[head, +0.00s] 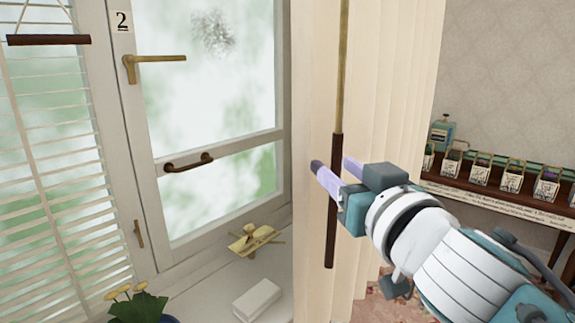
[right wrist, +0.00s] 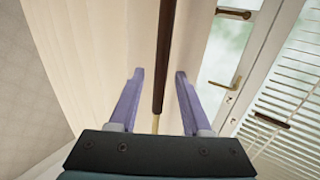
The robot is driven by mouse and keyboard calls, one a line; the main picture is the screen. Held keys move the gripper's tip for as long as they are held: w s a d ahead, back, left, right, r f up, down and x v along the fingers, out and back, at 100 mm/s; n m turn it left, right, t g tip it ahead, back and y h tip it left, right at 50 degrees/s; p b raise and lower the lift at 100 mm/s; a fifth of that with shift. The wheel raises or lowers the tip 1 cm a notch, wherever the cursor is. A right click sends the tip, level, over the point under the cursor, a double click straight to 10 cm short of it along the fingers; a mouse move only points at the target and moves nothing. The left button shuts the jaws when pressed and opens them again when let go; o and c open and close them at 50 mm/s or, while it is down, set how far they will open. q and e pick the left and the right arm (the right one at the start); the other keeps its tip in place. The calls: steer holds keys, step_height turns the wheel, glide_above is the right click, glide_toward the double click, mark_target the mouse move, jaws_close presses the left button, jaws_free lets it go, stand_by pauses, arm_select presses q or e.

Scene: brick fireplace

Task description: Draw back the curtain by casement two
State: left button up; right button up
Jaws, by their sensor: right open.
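The cream pleated curtain (head: 395,90) hangs at the right side of casement two (head: 205,110), which bears a "2" label. A draw rod (head: 335,200) hangs in front of the curtain, thin and gold above with a dark brown handle below. My right gripper (head: 331,165) is open, with its lilac fingers at the upper part of the brown handle. In the right wrist view, the rod (right wrist: 163,60) runs between the two fingers (right wrist: 159,75), with a gap on each side. The curtain (right wrist: 95,50) fills the space behind it. My left gripper is in neither view.
Casement two has a brass handle (head: 155,60) and a brown pull bar (head: 188,163). A yellow model plane (head: 253,240), a white block (head: 257,299) and yellow flowers (head: 136,303) are on or by the sill. A shelf of small pots (head: 512,177) stands right. A slatted blind (head: 60,150) hangs left.

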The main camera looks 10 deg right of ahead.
steer(key=shift+w, duration=0.5)
jaws_close()
stand_by(1.2)
